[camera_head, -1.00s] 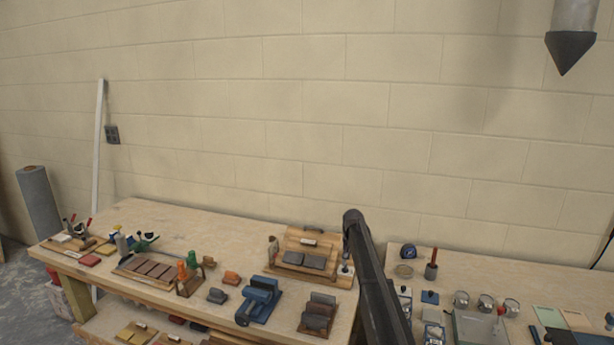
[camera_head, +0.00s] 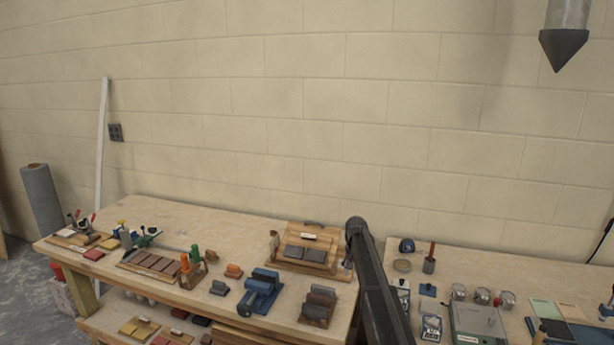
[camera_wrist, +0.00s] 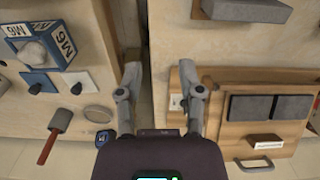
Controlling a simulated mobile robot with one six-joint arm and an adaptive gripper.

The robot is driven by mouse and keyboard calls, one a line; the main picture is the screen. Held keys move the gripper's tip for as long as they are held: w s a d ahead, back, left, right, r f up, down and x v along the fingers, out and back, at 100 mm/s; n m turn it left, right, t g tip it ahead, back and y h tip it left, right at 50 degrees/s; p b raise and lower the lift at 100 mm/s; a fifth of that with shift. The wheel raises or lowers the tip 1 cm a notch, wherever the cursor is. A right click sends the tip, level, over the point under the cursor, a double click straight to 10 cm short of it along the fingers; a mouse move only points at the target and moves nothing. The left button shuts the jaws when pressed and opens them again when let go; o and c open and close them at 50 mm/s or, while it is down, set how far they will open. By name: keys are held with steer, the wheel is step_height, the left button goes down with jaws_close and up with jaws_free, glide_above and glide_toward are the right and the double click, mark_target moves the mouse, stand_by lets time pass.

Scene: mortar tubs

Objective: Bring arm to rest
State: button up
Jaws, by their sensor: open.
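My gripper (camera_wrist: 161,85) shows in the wrist view with its two grey fingers spread apart and nothing between them. It is above the gap between two wooden benches. In the head view my dark arm link rises in front of the same gap, and my gripper cannot be made out there.
The left bench (camera_head: 190,222) holds a blue vise (camera_head: 262,291), a wooden stand with grey blocks (camera_head: 308,248) and several small blocks. The right bench (camera_head: 470,265) holds metal cups, a red-handled tool (camera_head: 430,258) and a blue tape measure (camera_head: 407,245). A pointed grey cone (camera_head: 563,48) hangs at upper right.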

steer(key=s+f+n+b, duration=0.1)
steer(key=s+f+b, duration=0.2)
steer(key=s, duration=1.7)
steer(key=s+f+n+b, duration=0.2)
steer(key=s+f+b, duration=0.2)
steer(key=s, duration=1.6)
steer(key=shift+d, duration=0.15)
